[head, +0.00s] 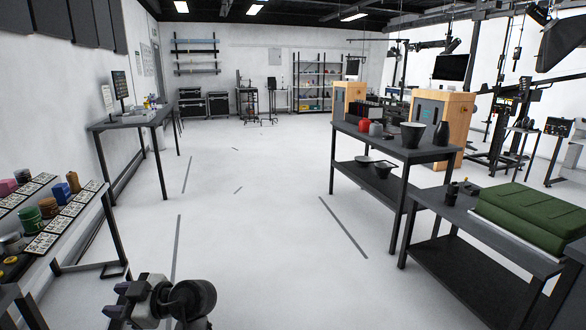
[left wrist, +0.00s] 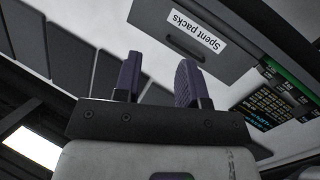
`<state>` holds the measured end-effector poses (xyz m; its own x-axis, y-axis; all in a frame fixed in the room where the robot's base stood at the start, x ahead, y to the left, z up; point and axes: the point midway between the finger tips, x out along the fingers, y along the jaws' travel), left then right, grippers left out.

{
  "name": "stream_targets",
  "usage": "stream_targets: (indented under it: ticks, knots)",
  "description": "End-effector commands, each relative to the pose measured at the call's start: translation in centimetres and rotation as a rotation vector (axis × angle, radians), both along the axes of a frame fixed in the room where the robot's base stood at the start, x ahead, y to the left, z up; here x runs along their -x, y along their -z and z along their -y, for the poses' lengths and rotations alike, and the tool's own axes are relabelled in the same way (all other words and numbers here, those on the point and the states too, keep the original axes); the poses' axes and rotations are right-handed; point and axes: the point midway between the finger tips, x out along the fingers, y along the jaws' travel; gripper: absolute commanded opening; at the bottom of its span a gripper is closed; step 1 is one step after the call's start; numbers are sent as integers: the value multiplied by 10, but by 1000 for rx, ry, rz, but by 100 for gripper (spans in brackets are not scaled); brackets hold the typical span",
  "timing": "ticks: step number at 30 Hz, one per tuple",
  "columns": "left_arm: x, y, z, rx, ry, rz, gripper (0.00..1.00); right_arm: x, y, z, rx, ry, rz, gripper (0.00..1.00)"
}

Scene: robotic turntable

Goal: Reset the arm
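My left gripper (left wrist: 160,65) shows in the left wrist view with its two purple fingers apart and nothing between them. Part of my left arm also shows at the bottom of the head view, raised over the open floor and apart from the tables. My right arm and gripper are in neither view.
A table with colored items and printed cards (head: 45,243) stands at near left, a monitor table (head: 150,119) behind it. At right are a dark table with pots (head: 345,128) and one with green cases (head: 530,213). The middle floor is clear. A "Spent packs" box (left wrist: 170,40) shows upside down.

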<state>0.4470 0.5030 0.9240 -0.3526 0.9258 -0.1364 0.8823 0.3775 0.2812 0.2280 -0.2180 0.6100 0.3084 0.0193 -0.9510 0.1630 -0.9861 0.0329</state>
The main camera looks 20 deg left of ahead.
Motion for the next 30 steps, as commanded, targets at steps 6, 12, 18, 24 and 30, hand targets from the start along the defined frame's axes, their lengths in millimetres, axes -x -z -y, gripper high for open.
stream_targets:
  ticks: [6, 12, 18, 24, 30]
  knots:
    - [-45, -2, 23, 258, 559, -265, 38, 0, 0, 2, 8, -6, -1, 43]
    - [-76, -12, 89, 222, 1135, -503, 38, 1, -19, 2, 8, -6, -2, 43]
    - [-54, 6, 195, 171, 1691, -658, 38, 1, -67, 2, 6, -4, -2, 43]
    - [22, 44, 265, 317, 1990, -763, 38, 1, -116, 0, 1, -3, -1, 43]
    - [103, 81, 285, 528, 2034, -925, 38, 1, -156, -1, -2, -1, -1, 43]
